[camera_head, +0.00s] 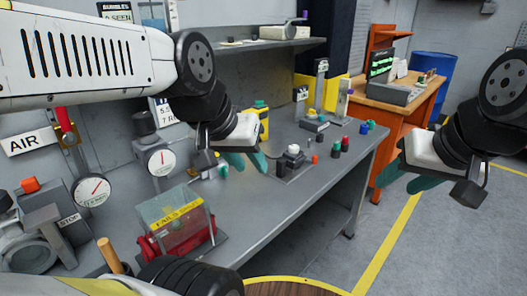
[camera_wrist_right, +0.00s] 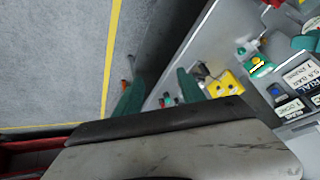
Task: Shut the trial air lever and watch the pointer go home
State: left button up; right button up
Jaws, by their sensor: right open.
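The red lever (camera_head: 66,122) stands upright on a brass valve beside the AIR sign at the left wall. Below it is a round white gauge (camera_head: 91,190) with a red pointer slanting to the upper right. A second gauge (camera_head: 161,160) with a red pointer sits under a dark cylinder. A red device (camera_head: 165,241) under a clear cover carries a yellow label reading FAILS and a partly unclear word. My left gripper (camera_head: 245,161) is open and empty above the bench, right of the lever. My right gripper (camera_head: 408,181) is open and empty beyond the bench's right edge; its teal fingers show apart in the wrist view (camera_wrist_right: 158,95).
The grey bench (camera_head: 262,215) holds small coloured knobs and posts around its middle and back. An orange desk (camera_head: 395,115) and blue barrel (camera_head: 433,72) stand behind. Floor at right is clear.

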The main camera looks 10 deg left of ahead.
aim_at(70, 138)
jog(key=u, duration=1.55)
